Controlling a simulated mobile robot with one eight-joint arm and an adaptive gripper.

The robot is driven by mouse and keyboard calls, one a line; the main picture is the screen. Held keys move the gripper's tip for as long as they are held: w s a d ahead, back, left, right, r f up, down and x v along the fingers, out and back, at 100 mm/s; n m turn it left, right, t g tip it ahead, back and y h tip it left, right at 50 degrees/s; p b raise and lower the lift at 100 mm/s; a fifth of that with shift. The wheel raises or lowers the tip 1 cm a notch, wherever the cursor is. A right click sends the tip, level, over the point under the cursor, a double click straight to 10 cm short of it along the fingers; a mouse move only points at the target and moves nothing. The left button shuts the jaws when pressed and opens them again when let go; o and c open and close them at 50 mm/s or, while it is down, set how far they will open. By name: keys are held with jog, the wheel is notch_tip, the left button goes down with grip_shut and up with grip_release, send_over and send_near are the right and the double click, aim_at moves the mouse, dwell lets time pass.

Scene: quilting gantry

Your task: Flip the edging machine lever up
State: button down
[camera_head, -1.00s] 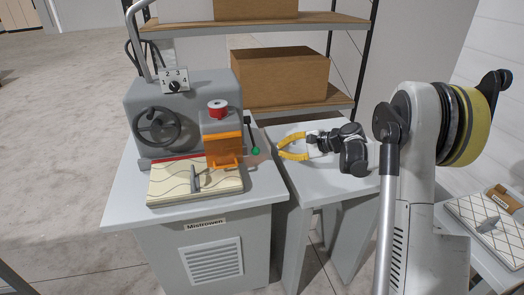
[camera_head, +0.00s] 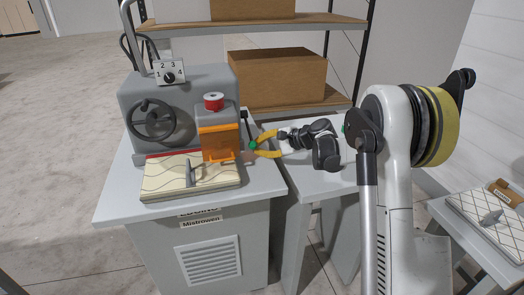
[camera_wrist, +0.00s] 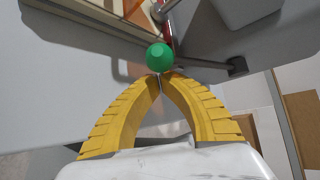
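The edging machine (camera_head: 185,95) is a grey box on a grey cabinet. Its lever (camera_head: 247,128) is a thin dark rod on the right side, hanging down to a green ball knob (camera_head: 252,145). My gripper (camera_head: 257,145), with yellow fingers, is at the knob from the right. In the wrist view the fingertips (camera_wrist: 160,77) meet with nothing visible between them. The green knob (camera_wrist: 160,57) sits just beyond the tips, touching or nearly so. The rod (camera_wrist: 205,64) runs right from it to a dark pivot (camera_wrist: 237,66).
An orange guard (camera_head: 220,142) and red spool (camera_head: 214,102) are on the machine's front. A quilted piece (camera_head: 165,182) lies before it. A grey side table (camera_head: 310,185) stands under my gripper. A shelf with a cardboard box (camera_head: 275,75) is behind.

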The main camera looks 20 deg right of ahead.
jog(key=shift+s+a+r, duration=0.1)
jog(key=shift+s+r, duration=0.15)
jog(key=shift+s, duration=0.1)
jog(key=shift+s+r+g+p, duration=0.2)
jog(key=shift+r+g+p, duration=0.1)
jog(key=shift+r+p, duration=0.2)
jog(key=shift+s+r+m+g+p, duration=0.2)
jog(key=shift+r+m+g+p, duration=0.2)
jog(key=shift+r+p, duration=0.45)
notch_tip(320, 180, up, 11)
jog(key=w+m+g+h+p, duration=0.1)
jog(key=g+p, duration=0.4)
jog(key=p, duration=0.6)
jog(key=shift+m+g, duration=0.3)
jog(key=shift+m, duration=0.6)
jog(key=shift+r, duration=0.1)
